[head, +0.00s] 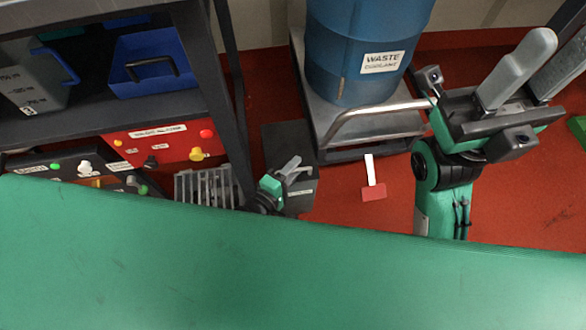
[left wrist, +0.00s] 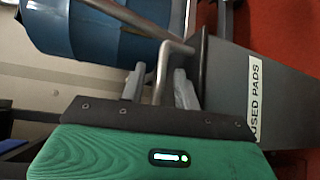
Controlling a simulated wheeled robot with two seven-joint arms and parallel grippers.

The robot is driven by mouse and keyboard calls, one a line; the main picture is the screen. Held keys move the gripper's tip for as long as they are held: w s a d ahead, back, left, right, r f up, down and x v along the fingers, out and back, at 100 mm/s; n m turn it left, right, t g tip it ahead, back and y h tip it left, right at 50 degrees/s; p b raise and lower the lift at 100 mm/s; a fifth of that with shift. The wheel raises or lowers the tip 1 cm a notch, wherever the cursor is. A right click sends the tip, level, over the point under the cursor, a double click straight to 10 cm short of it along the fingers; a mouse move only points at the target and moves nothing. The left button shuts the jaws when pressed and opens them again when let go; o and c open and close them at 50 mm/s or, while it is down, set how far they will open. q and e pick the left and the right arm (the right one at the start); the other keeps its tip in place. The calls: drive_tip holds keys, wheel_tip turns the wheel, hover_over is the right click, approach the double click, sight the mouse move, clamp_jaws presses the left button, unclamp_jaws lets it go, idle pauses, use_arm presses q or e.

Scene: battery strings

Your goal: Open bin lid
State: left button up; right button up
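The bin, a dark grey box (head: 304,173), stands on the red floor left of the drum cart. In the left wrist view its grey panel (left wrist: 228,85) carries a white "USED PADS" label (left wrist: 255,98). Its top looks flat and closed, but the lid's edge is hard to make out. My left gripper (head: 291,166) is in front of the bin, partly hiding it. In the left wrist view its fingers (left wrist: 158,88) are apart, with a metal tube crossing between them in the picture; contact cannot be told. My right gripper (head: 540,75) is open and empty, at the upper right.
A cart with a bent metal handle (head: 375,108) carries a blue waste-coolant drum (head: 360,45). A shelf with a blue tray (head: 150,70) and a red control box (head: 165,143) is at left. A green surface (head: 250,270) fills the foreground.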

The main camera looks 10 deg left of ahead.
use_arm(q)
clamp_jaws()
